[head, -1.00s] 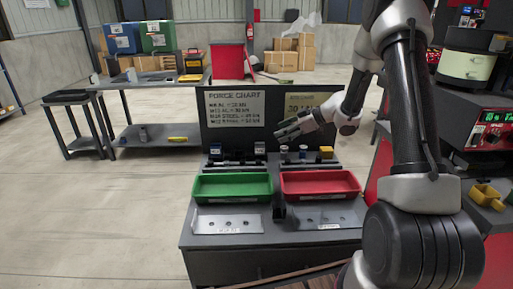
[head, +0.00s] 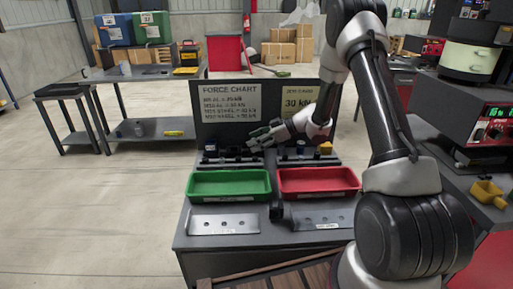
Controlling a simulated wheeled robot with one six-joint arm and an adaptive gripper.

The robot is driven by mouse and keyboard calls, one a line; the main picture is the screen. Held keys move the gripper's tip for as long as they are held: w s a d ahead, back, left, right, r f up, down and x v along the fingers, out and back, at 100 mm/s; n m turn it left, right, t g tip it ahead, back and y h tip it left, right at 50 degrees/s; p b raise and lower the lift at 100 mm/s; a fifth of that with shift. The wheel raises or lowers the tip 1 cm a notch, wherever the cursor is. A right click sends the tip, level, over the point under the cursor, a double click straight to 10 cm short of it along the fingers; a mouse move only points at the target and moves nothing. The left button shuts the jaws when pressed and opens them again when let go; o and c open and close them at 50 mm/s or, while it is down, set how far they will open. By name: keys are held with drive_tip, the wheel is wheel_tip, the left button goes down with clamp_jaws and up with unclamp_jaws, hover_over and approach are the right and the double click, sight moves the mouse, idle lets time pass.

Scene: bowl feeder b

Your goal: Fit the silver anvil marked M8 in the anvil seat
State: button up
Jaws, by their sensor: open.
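Several small anvil-like pieces stand on a dark rack behind the trays: one at the left (head: 211,150), a blue-topped one (head: 300,147) and a yellow one (head: 326,148) at the right. Their markings are too small to read, so I cannot tell which is the silver M8 anvil. My gripper (head: 257,138) is open and points left, over or just behind the middle of the rack. I see nothing between its fingers, and it partly hides the pieces there. I cannot make out the anvil seat for certain.
A green tray (head: 228,197) and a red tray (head: 319,193) stand in front of the rack, with holed metal plates (head: 224,224) before them. A force chart board (head: 226,103) rises close behind. A red machine with a display (head: 497,130) stands at right.

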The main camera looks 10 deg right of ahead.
clamp_jaws()
